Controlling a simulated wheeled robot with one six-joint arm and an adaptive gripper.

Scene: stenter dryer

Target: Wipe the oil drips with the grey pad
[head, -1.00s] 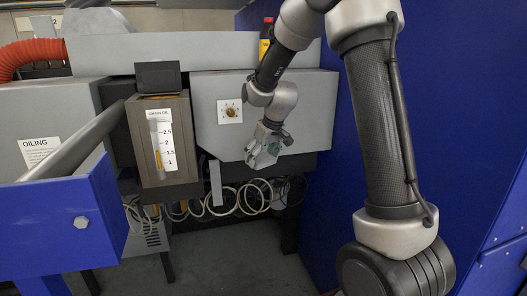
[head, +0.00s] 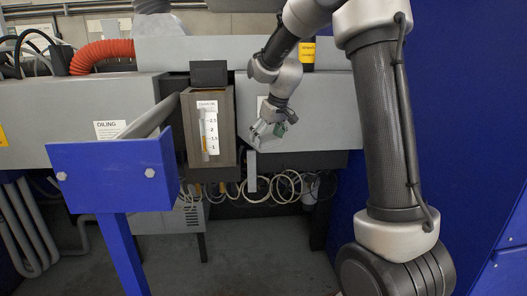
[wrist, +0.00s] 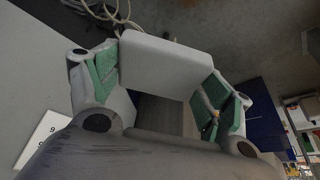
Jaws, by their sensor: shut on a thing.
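My gripper (head: 270,129) is in front of the grey machine panel, just right of the oil box (head: 190,128) with its scale label in the head view. In the wrist view my gripper (wrist: 158,85) is shut on the grey pad (wrist: 165,65), a pale block between its green-lined fingers. The pad is too small to make out clearly in the head view. I cannot make out any oil drips in either view.
A blue bracket (head: 115,176) on a blue leg stands at the front left. Looped pale cables (head: 286,187) hang under the panel. A blue wall (head: 470,130) stands close on the right. Grey floor (head: 250,245) below the machine is open.

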